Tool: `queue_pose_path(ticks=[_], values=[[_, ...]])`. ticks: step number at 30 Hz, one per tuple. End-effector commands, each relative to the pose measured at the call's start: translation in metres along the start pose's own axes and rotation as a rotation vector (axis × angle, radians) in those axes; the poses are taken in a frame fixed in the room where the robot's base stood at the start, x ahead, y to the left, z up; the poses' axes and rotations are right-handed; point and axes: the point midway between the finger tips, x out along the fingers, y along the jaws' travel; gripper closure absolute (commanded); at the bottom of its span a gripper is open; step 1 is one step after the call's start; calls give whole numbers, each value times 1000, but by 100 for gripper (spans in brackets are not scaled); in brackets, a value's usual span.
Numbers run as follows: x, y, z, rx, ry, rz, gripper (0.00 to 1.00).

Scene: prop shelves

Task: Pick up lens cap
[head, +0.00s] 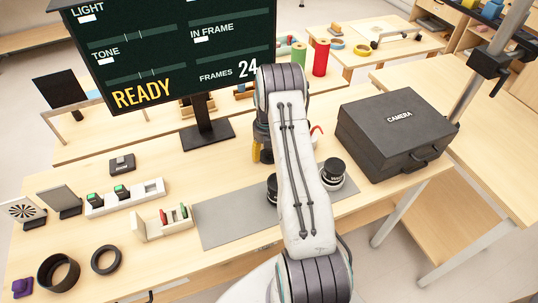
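I cannot pick out a loose lens cap for certain. A black lens (332,174) stands upright at the right end of the grey mat (225,223); its dark round top may be a cap. A second black lens (272,188) is partly hidden behind my arm. A black ring (106,260) and a wider, hollow black cylinder (58,273) are at the table's front left. My arm crosses the middle of the view, and my gripper is hidden behind it, so its fingers and anything in them do not show.
A black camera case (398,133) stands on the table's right side. A monitor (208,137) stands at the back. A white holder (126,197) and a small rack (162,222) are left of the mat. The mat's left part is clear.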

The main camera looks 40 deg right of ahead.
Motion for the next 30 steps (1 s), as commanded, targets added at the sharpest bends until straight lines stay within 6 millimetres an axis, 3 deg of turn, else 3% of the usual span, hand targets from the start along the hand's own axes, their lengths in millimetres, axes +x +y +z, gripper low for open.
queue_pose_path(ticks=[17, 30], values=[[0, 0, 0, 0, 0, 0, 90], [-3, 0, 0, 0, 0, 0, 92]])
